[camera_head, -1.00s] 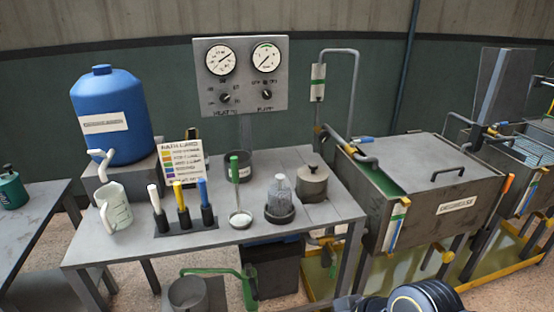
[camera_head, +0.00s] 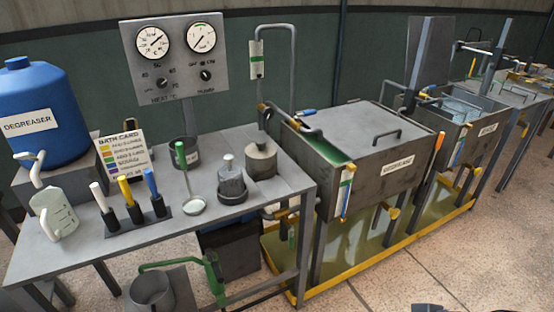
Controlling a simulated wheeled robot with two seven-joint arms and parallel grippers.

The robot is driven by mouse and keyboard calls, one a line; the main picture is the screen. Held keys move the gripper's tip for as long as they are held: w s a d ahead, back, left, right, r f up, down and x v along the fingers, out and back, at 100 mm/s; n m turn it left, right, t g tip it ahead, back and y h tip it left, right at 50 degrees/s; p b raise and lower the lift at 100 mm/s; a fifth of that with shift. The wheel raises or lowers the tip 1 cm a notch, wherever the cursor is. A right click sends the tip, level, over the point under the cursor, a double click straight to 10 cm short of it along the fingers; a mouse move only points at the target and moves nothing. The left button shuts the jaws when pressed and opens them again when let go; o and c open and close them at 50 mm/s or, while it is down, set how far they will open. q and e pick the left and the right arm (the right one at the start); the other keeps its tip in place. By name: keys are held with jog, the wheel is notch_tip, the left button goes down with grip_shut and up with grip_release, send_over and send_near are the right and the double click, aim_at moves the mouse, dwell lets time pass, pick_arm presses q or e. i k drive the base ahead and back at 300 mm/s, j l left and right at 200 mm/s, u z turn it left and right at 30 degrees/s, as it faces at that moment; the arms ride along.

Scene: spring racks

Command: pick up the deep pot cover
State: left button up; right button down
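On the grey work table (camera_head: 250,205), a squat grey pot (camera_head: 262,162) stands near the back right corner with a round cover (camera_head: 261,148) on top. The cover looks closed down on the pot; its fine detail is too small to tell. A dark deep pot (camera_head: 185,155) stands further left behind the ladle, and I cannot see a cover on it. Neither of my grippers shows. Only a small dark part of my own body shows at the bottom edge.
A lidded tank (camera_head: 375,165) stands close right. Floor at front right is clear.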

aim_at(261, 156)
jog(key=i+l+u, duration=0.1)
jog(key=u, duration=1.2)
jog(key=l+u, duration=0.35)
jog(key=l, duration=0.15)
jog(key=l+u, duration=0.35)
jog(key=l, duration=0.15)
jog(key=k+l+u, duration=0.15)
jog(key=l+u, duration=0.35)
jog(key=l, duration=1.2)
jog(key=i, duration=0.05)
